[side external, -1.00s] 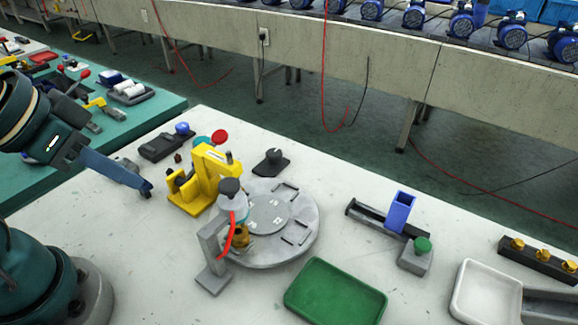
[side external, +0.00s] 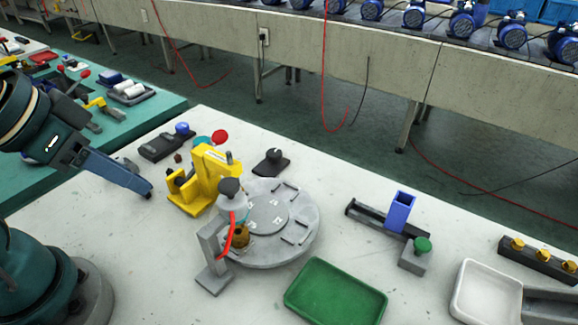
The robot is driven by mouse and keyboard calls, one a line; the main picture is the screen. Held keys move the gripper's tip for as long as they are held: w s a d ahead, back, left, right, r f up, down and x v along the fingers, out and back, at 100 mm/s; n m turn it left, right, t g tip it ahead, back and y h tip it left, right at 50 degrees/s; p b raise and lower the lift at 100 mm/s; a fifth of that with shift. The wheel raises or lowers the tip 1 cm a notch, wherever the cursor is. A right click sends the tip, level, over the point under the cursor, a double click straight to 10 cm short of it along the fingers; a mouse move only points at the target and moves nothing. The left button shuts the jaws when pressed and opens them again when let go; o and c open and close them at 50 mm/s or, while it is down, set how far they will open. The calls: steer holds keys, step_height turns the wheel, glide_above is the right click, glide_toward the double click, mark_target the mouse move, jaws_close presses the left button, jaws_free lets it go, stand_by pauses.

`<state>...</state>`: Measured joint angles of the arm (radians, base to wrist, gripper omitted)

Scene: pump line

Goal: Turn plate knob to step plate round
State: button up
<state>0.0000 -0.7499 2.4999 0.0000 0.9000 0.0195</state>
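The round grey plate (side external: 305,220) lies on the white table, with a lighter disc at its centre and slots around it. A dark knob (side external: 229,187) sits above a pale, white-bodied part at the plate's left edge. Another black knob (side external: 274,156) stands on a small dark base behind the plate. I cannot tell which knob is the plate knob. My gripper (side external: 148,193) is at the left, above the table and apart from the plate and both knobs. Its fingers line up in this view, so their opening is hidden. I see nothing held.
A yellow fixture (side external: 214,172) stands between my gripper and the plate. A grey bracket with a red curved piece (side external: 228,237) stands at the plate's left front. A green tray (side external: 335,293) lies in front. A blue chute (side external: 399,212) stands right.

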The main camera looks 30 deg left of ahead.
steer(key=o, duration=0.3)
steer(key=shift+d+r+m, duration=0.1)
steer(key=shift+m, duration=0.3)
steer(key=w+d+r+m+t+h, duration=0.1)
steer(key=w+d+r+m, duration=0.1)
steer(key=w+r+m, duration=0.3)
steer(key=m+g+h, duration=0.2)
steer(key=m, duration=0.1)
glide_above(273, 153)
steer(key=s+a, duration=0.1)
step_height(273, 153, down, 9)
steer(key=shift+g, duration=0.6)
steer(key=f, duration=0.5)
steer(key=shift+s+a+f, duration=0.15)
steer(key=shift+s+a, duration=0.05)
steer(key=shift+a, duration=0.15)
steer(key=shift+f, duration=0.35)
steer(key=shift+x, duration=2.3)
